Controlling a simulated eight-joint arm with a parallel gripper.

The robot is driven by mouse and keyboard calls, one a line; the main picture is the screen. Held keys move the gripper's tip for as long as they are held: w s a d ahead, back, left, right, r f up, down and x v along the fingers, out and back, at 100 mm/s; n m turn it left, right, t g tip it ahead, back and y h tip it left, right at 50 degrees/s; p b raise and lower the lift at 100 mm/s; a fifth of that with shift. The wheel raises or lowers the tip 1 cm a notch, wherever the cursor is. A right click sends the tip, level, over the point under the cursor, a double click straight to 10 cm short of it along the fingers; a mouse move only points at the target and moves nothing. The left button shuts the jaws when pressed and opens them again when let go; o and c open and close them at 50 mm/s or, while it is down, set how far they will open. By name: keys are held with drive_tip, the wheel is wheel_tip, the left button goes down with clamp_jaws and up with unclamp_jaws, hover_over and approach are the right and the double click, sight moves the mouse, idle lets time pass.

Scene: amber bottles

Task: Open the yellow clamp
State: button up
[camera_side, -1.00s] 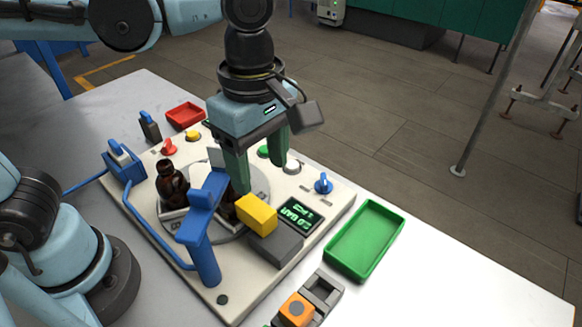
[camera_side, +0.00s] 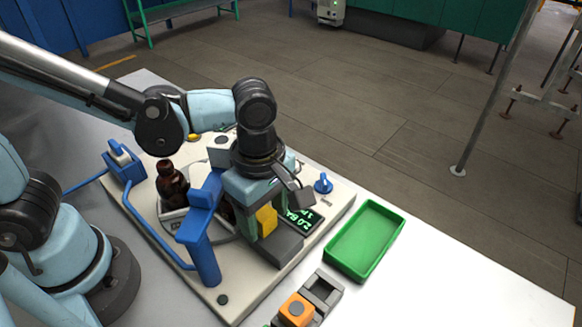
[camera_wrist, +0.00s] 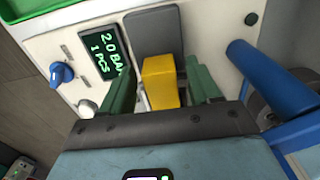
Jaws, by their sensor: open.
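The yellow clamp (camera_side: 266,220) is a yellow block on a dark grey base (camera_side: 279,247) at the front right of the cream panel. In the side view my gripper partly hides it. My gripper (camera_side: 258,226) points down over the clamp. In the wrist view the yellow clamp (camera_wrist: 160,80) stands between the two green fingers of my gripper (camera_wrist: 162,84). The jaws are open, with a visible gap between the block and the right finger. I cannot tell whether the left finger touches it.
A blue post with an arm (camera_side: 203,250) stands close left of my gripper. A brown bottle (camera_side: 171,184) sits on the turntable behind. A lit display (camera_side: 302,217), a blue knob (camera_side: 323,184) and a green tray (camera_side: 366,240) are to the right. An orange block (camera_side: 296,310) is in front.

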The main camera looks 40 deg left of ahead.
sight(281, 241)
drive_tip(key=shift+c, duration=0.3)
clamp_jaws()
drive_tip(key=shift+d, duration=1.85)
drive_tip(key=shift+o, duration=0.3)
unclamp_jaws()
drive_tip(key=shift+f, duration=0.1)
drive_tip(key=shift+a, duration=0.1)
wheel_tip(281, 241, up, 12)
